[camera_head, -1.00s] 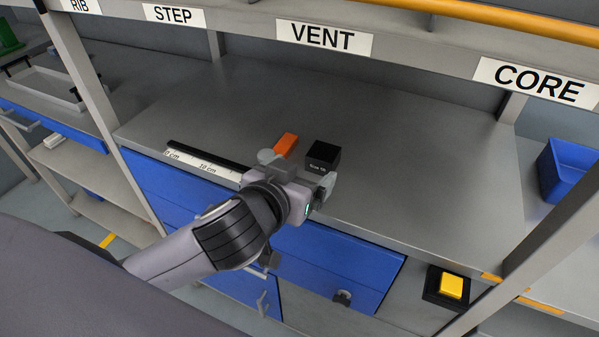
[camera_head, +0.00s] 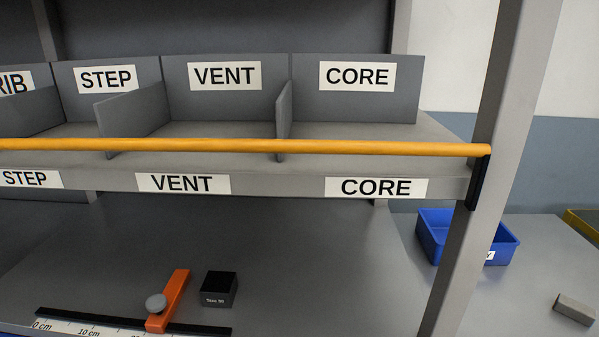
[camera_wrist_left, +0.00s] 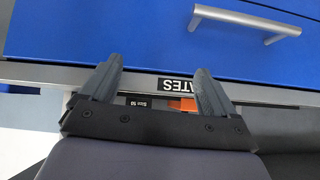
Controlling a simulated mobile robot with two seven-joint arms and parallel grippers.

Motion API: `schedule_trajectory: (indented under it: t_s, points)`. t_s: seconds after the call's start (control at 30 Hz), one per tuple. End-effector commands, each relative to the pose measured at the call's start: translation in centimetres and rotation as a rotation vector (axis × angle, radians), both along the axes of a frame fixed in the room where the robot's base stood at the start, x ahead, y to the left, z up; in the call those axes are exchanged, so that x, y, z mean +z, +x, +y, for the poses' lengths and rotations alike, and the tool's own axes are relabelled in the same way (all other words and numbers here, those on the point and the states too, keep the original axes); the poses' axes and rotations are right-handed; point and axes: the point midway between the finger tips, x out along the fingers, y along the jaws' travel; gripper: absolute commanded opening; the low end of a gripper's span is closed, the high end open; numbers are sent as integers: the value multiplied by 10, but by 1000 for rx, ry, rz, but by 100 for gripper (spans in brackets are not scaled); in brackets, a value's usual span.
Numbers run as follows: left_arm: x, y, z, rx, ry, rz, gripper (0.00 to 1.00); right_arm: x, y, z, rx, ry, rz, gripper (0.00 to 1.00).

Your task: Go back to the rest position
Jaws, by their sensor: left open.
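My left gripper (camera_wrist_left: 158,88) shows in the left wrist view with its two fingers apart and nothing between them. Behind it is the blue drawer front (camera_wrist_left: 130,30) with a silver handle. Part of a label reading "ATES" shows between the fingers, with a bit of orange and a small black piece marked "Size 50" below it. Neither gripper shows in the head view now, so the right gripper is out of sight.
On the bench, an orange slider (camera_head: 176,296) with a grey knob lies across a black-edged ruler (camera_head: 90,325). A black block (camera_head: 219,288) stands beside it. A labelled shelf with an orange rail (camera_head: 240,147) is above. A blue bin (camera_head: 466,240) and grey block (camera_head: 575,309) are right.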

Motion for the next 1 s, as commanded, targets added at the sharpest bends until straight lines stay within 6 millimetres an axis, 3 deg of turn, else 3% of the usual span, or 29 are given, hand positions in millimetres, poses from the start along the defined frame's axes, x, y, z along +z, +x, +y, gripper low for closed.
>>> schedule_trajectory:
  t_s: [0.1,0.4,0.7,1.0]
  points:
    - [-34,-39,13,-13,11,166,90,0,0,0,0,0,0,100]
    - [-87,-138,43,-82,29,498,90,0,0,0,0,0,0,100]
    - [-129,-93,29,-118,1,264,90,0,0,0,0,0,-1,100]
    - [-167,-71,17,-145,-47,2,90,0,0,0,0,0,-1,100]
